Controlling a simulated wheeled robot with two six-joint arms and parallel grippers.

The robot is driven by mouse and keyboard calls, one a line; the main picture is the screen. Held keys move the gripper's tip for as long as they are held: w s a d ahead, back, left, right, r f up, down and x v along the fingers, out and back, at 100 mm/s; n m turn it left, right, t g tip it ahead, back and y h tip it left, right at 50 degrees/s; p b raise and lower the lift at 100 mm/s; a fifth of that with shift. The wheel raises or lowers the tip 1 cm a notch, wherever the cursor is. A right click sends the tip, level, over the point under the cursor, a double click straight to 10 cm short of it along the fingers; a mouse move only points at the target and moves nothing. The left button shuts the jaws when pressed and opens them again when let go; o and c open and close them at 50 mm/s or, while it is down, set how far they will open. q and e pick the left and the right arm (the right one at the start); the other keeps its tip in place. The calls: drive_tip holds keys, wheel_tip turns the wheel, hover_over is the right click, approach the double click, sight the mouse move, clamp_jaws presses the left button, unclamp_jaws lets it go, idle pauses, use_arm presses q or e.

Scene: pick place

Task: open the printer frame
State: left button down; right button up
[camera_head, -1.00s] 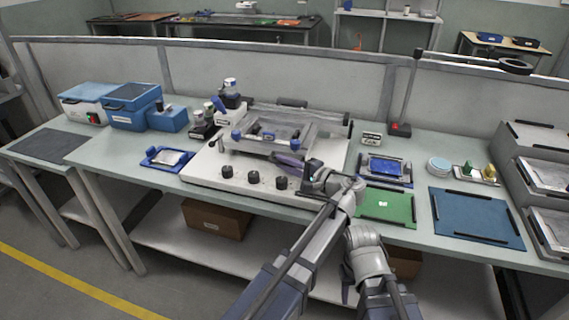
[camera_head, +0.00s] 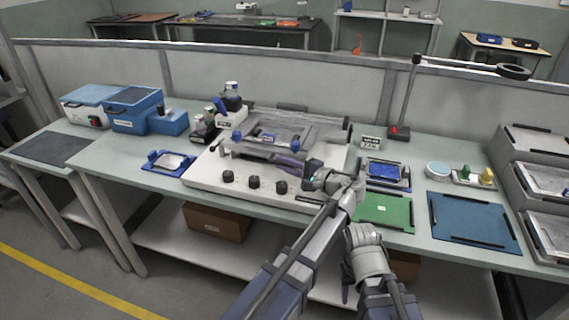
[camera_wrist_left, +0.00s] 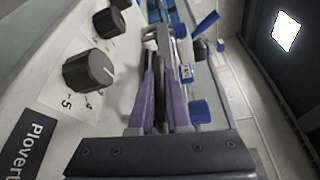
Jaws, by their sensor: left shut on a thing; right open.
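The printer frame (camera_head: 282,126) is a grey metal frame with blue knobs. It lies about flat over the white printer base (camera_head: 205,173), and any small gap beneath it is hard to judge. My left gripper (camera_head: 288,166) is at the frame's front edge. In the left wrist view its purple fingers (camera_wrist_left: 160,100) are shut on a grey handle (camera_wrist_left: 152,42) at the front of the frame; the grip is partly hidden between the fingers. My right gripper (camera_head: 346,292) hangs low in front of the table, open and away from the printer; its fingers are mostly hidden.
Black dials (camera_head: 254,182) line the base's front. A blue fixture (camera_head: 168,161) is to the left, and a green mat (camera_head: 386,210) and blue mat (camera_head: 473,222) are to the right. Bottles (camera_head: 231,97) stand behind left. A lamp (camera_head: 399,133) stands behind right.

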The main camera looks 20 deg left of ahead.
use_arm(q)
drive_tip(key=w+r+m+g+p, duration=0.1)
drive_tip(key=w+r+m+p, duration=0.1)
drive_tip(key=w+r+p, duration=0.2)
drive_tip(key=w+r+m+g+h+p, duration=0.1)
drive_tip(key=w+r+p, duration=0.3)
drive_tip(key=r+p, duration=0.6)
drive_tip(key=w+r+m+g+p, duration=0.1)
drive_tip(key=w+r+m+p, duration=0.2)
drive_tip(key=r+p, duration=0.4)
drive_tip(key=shift+w+d+r+p, duration=0.2)
drive_tip(key=shift+w+r+p, duration=0.25)
drive_tip(key=shift+p, duration=1.65)
drive_tip(key=shift+w+f, duration=0.1)
drive_tip(key=shift+w, duration=0.05)
drive_tip(key=c, duration=0.9)
unclamp_jaws()
drive_tip(key=shift+d, duration=0.1)
